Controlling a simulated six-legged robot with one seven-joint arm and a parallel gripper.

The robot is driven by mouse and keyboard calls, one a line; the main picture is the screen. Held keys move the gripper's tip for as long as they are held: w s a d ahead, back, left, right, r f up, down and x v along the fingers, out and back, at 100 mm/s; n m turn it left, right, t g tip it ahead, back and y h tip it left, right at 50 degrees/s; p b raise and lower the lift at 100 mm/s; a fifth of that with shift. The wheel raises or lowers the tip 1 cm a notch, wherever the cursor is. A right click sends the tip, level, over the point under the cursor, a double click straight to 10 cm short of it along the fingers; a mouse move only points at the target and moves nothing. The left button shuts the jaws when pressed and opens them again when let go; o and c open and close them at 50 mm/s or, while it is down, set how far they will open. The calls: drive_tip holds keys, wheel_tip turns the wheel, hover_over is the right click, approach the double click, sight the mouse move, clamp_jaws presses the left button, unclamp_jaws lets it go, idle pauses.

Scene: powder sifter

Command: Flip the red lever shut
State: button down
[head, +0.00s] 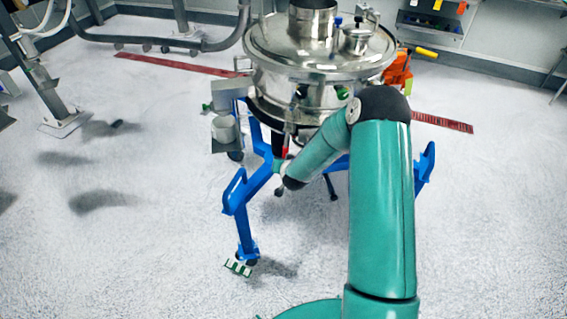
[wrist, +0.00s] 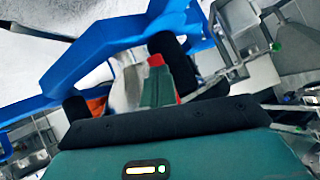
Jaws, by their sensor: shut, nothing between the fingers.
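The red lever (head: 285,150) is a small red piece hanging below the rim of the steel sifter (head: 300,95), on its near side. My gripper (head: 279,166) is shut and empty, right by the lever's lower end in the head view. It is small and partly hidden there, so I cannot tell whether it touches. In the wrist view a red piece (wrist: 156,60), probably the lever, shows just beyond the teal and black parts of my gripper, near the middle. The lever's full outline is hidden in that view.
A blue frame (head: 236,195) carries the sifter, and its bars (wrist: 120,55) pass close to my gripper in the wrist view. A grey box with a cup (head: 224,130) sits left of the lever. An orange part (head: 398,72) is at the right.

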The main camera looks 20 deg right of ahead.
drive_tip(key=shift+w+d+f, duration=0.3)
drive_tip(key=shift+w, duration=0.1)
drive_tip(key=shift+d, duration=0.15)
drive_tip(key=shift+f, duration=0.15)
idle(0.4)
